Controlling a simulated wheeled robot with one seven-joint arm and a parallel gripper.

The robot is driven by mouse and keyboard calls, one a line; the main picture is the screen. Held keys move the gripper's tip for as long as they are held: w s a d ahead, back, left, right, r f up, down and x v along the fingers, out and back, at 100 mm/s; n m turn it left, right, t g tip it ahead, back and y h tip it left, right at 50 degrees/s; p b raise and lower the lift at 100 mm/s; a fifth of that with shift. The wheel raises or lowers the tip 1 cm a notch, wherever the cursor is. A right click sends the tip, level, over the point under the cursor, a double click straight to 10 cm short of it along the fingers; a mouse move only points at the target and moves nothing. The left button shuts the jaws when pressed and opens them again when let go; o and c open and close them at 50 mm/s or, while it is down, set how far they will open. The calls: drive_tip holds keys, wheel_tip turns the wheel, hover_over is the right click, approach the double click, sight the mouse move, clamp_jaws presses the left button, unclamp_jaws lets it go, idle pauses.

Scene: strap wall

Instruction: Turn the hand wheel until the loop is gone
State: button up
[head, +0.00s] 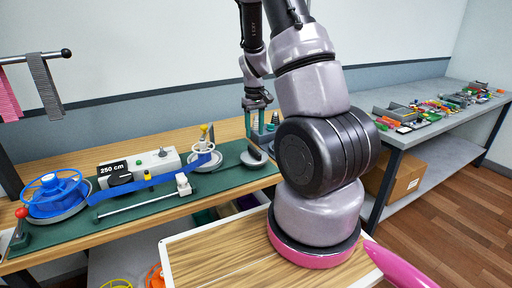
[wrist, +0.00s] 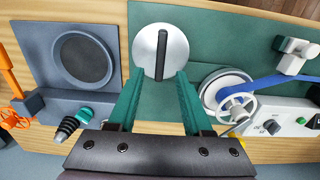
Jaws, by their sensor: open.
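A small pale hand wheel with spokes (wrist: 237,106) sits by a round grey disc (wrist: 222,88) in the wrist view. In the head view its place shows a yellow knob (head: 204,130). A blue strap (head: 150,183) runs from a blue spoked reel (head: 56,192) at the left toward this disc. Any slack loop is hard to make out. My gripper (wrist: 158,80) is open and empty, its teal fingers either side of the lower edge of a silver disc with a dark bar (wrist: 162,54). In the head view my gripper (head: 257,120) hangs above that disc, right of the hand wheel.
A white control box reading 250 cm (head: 150,165) stands behind the strap. A white clamp-like part (head: 183,184) stands in front. A grey holder with a round dark pad (wrist: 84,58) lies left in the wrist view. A cluttered side bench (head: 420,135) is at right.

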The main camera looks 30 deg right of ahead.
sight(254, 149)
wheel_tip(254, 149, down, 7)
drive_tip(key=shift+f, duration=0.1)
idle(0.4)
clamp_jaws()
